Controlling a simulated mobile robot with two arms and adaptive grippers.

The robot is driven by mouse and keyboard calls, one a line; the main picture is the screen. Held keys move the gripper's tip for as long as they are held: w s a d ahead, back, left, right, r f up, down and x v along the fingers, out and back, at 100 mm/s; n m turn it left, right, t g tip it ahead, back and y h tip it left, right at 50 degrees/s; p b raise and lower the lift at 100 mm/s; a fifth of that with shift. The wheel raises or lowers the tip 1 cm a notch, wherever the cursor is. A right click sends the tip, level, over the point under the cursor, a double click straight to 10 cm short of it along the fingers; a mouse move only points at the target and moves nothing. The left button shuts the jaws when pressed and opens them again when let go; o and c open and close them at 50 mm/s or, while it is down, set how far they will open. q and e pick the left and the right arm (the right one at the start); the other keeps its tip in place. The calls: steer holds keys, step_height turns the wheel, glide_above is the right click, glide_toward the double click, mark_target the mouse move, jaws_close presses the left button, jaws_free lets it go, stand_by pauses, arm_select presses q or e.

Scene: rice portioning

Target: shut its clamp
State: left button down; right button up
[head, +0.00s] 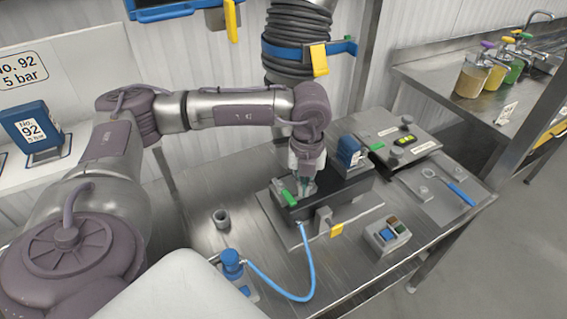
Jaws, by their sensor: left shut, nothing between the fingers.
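My left gripper (305,186) reaches down over a black block-shaped device (318,203) on the steel table. It looks shut and empty. Its fingertips are close to a green-handled lever (288,197) on the device; I cannot tell whether they touch it. A metal bracket with a yellow tab (336,230) is at the device's front. A blue band with a yellow lever (319,60) goes around the thick black hose behind. I cannot tell which of these is the clamp, or whether it is fully closed. My right gripper is not in view.
A blue block (349,151) stands on the device's right end. A blue tube (283,291) runs from its front to a blue-topped fitting (231,262). A small grey cup (221,218), a button box (388,237) and a plate with a blue-handled tool (462,194) are nearby.

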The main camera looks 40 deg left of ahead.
arm_select(q)
steer(key=shift+s, duration=0.1)
steer(key=shift+s+a, duration=0.25)
steer(key=shift+s, duration=0.25)
steer(key=shift+s+a, duration=0.2)
steer(key=shift+s, duration=0.3)
